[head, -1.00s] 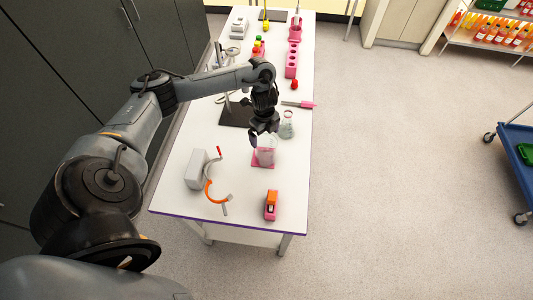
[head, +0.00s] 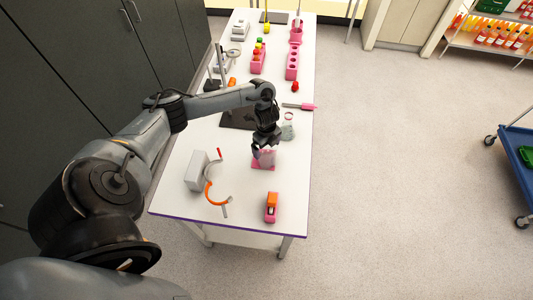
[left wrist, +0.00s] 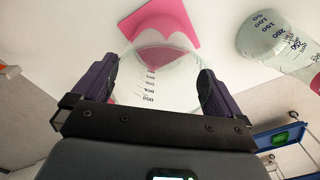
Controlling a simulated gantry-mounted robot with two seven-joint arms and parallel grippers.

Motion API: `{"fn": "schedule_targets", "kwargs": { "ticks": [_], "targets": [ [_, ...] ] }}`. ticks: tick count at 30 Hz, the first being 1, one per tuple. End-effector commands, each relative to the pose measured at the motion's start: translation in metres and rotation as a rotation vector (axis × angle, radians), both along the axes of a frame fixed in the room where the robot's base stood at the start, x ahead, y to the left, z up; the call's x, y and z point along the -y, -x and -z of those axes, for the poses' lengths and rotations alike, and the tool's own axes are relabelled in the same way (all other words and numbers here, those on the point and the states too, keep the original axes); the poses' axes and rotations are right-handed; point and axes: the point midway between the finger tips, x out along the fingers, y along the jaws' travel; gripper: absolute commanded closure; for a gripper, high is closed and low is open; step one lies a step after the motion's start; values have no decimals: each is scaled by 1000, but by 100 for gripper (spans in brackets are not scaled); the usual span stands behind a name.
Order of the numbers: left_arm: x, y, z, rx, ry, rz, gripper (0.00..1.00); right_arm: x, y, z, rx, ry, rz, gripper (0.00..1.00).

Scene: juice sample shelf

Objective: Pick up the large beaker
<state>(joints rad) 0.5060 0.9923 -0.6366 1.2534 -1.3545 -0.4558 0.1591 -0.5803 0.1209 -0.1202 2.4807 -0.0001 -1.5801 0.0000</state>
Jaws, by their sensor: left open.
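The large beaker (head: 268,160) is clear glass and stands on a pink mat (head: 258,167) on the white table, partly hidden by my left gripper (head: 263,152). In the left wrist view the beaker (left wrist: 150,78), with its graduation marks, lies between the two open fingers of my left gripper (left wrist: 158,85). The fingers are on either side of it; I cannot tell whether they touch the glass. The pink mat (left wrist: 184,20) shows behind it. My right gripper is not in view.
A grey block (head: 195,170), an orange curved piece (head: 212,194) and a pink-orange dispenser (head: 271,207) lie nearer the table's front edge.

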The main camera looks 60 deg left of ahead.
Motion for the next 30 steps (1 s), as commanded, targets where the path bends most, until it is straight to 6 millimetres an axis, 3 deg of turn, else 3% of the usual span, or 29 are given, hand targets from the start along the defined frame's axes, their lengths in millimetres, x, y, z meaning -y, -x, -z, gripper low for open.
{"fn": "schedule_targets", "kwargs": {
  "ticks": [1, 13, 30],
  "targets": [
    [0, 0, 0, 0, 0, 0, 5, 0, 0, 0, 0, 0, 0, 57],
    [0, 0, -1, 0, 0, 0, 64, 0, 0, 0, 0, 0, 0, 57],
    [-1, -1, -7, 2, 0, -1, 65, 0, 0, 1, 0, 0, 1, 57]
  ]
}}
